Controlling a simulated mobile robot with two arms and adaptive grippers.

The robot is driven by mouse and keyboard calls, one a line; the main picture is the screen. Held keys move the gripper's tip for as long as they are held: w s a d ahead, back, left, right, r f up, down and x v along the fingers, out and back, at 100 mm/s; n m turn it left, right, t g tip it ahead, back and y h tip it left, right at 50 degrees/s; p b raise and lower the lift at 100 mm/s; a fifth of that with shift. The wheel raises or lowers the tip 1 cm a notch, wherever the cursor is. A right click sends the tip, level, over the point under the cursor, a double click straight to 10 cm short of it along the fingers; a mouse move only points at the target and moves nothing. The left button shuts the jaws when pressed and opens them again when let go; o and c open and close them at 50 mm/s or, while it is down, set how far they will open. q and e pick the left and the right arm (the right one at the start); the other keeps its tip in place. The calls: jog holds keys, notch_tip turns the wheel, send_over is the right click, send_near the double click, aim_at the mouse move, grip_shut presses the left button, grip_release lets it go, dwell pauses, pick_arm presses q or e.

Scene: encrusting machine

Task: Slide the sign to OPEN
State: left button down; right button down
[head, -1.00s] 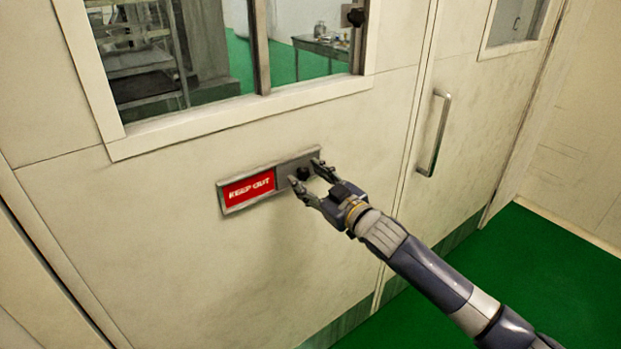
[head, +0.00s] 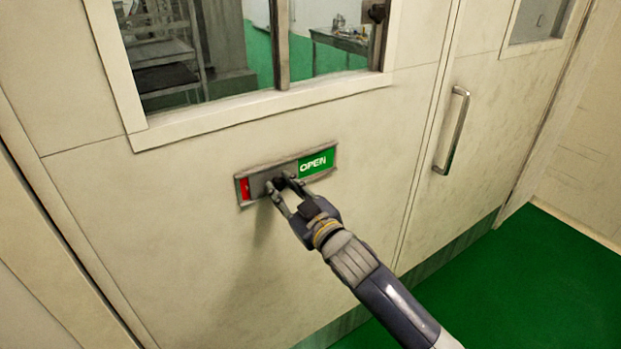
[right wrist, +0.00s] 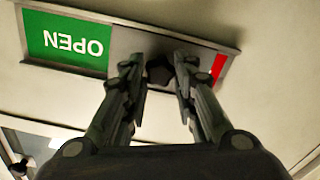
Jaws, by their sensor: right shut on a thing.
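The sliding sign (head: 318,161) is a narrow framed plate on the pale door. In the head view its right part shows green with the word OPEN. A grey slider cover (head: 257,184) fills the middle and left, and a thin red strip shows at the far left end. My right gripper (head: 278,186) is at the cover, shut on its dark knob (right wrist: 160,71). The right wrist view shows the knob between the two fingertips, with the green OPEN panel (right wrist: 68,40) upside down and a red strip beside the fingers. My left gripper is not in view.
The door (head: 200,260) has a window above the sign, with shelves and a table beyond the glass. A metal door handle (head: 452,130) stands to the right. Green floor (head: 500,285) lies clear at lower right.

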jog(key=shift+s+a+f, duration=0.15)
jog(key=shift+s+a, duration=0.55)
jog(key=shift+a, duration=0.25)
jog(key=c, duration=1.4)
grip_release()
jog(key=shift+c, duration=0.2)
jog(key=shift+o, duration=0.8)
jog(key=shift+a, duration=0.15)
jog(key=v, duration=1.2)
